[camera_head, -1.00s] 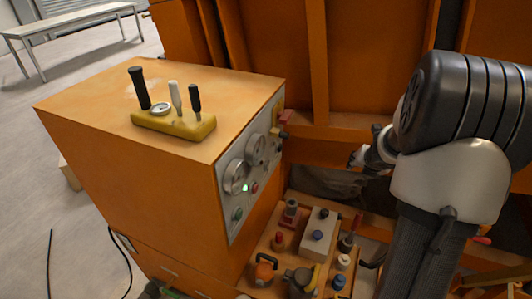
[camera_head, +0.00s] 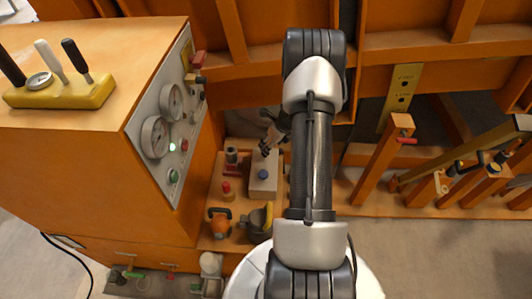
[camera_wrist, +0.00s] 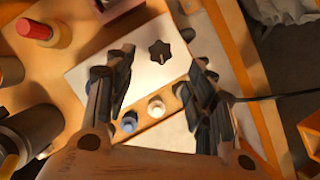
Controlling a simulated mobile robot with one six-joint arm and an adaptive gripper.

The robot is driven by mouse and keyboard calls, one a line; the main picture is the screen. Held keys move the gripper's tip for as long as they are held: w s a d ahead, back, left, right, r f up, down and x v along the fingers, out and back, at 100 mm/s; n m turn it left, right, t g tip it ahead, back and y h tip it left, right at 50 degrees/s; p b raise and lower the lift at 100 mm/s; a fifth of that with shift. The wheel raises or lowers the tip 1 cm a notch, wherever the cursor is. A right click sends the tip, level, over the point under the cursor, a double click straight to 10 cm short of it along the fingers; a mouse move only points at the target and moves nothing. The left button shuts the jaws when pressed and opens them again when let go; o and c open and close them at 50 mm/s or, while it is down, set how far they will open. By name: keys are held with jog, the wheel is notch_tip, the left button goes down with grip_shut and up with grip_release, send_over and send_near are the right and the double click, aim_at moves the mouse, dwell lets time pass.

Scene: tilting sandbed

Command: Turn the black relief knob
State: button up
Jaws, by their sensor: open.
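A black star-shaped knob (camera_wrist: 160,51) sits on a pale grey plate (camera_wrist: 100,62) in the wrist view. My gripper (camera_wrist: 161,66) is open, with one dark finger to the left of the knob and one to the right. The knob shows between the fingertips, and I see no finger touching it; the height between them is hard to judge.
An orange cabinet (camera_head: 90,165) with gauges stands at left. A red-topped post (camera_wrist: 38,31), a blue knob (camera_wrist: 129,121) and a white knob (camera_wrist: 156,107) lie near the fingers. A dark cable runs at right. Wooden posts (camera_head: 380,160) stand right of my arm.

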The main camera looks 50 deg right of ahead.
jog(key=b+x, duration=0.2)
jog(key=x, duration=0.5)
jog(key=shift+w+f, duration=0.1)
jog(key=shift+f, duration=0.05)
jog(key=shift+c, duration=0.4)
jog(key=c, duration=1)
